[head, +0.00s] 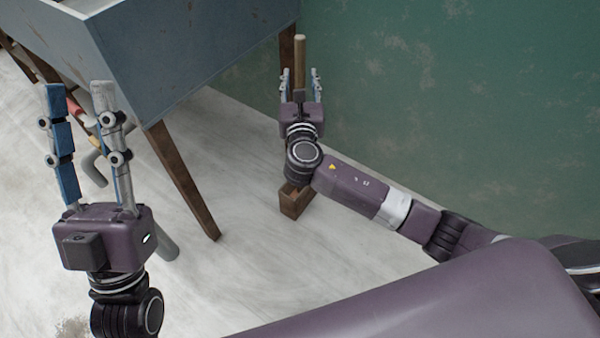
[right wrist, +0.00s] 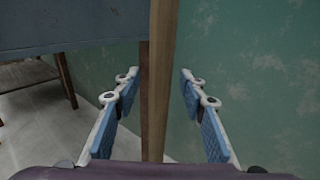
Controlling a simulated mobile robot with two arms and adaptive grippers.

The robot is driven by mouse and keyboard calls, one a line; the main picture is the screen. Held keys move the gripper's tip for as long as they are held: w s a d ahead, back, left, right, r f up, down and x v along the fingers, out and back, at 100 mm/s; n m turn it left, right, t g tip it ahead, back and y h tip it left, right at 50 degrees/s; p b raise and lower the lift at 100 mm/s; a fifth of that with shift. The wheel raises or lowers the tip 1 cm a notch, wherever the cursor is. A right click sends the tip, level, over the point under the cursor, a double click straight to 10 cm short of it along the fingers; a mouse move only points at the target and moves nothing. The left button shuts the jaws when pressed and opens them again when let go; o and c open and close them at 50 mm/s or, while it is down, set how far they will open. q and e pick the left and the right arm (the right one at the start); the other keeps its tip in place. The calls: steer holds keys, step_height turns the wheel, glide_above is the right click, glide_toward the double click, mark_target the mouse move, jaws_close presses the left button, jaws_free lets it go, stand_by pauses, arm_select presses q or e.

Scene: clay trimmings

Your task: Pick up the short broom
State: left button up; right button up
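The short broom (head: 300,55) stands upright near the green wall, its pale wooden handle rising above my right gripper (head: 301,78). A brown block (head: 294,203) on the floor below my right wrist looks like its head; the part between is hidden by my arm. In the right wrist view the handle (right wrist: 160,75) passes between the two blue-padded fingers (right wrist: 158,85), with a gap on each side. That gripper is open around the handle, not closed on it. My left gripper (head: 77,95) is open and empty at the left, pointing up.
A blue-grey metal bin or table (head: 180,50) on brown wooden legs (head: 183,180) stands at the upper left, close to the broom. The green wall (head: 450,110) is right behind. Grey pipe-like pieces lie behind my left gripper. The pale floor (head: 240,260) in front is clear.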

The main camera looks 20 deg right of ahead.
jaws_close()
steer(key=shift+r, duration=0.1)
stand_by(0.3)
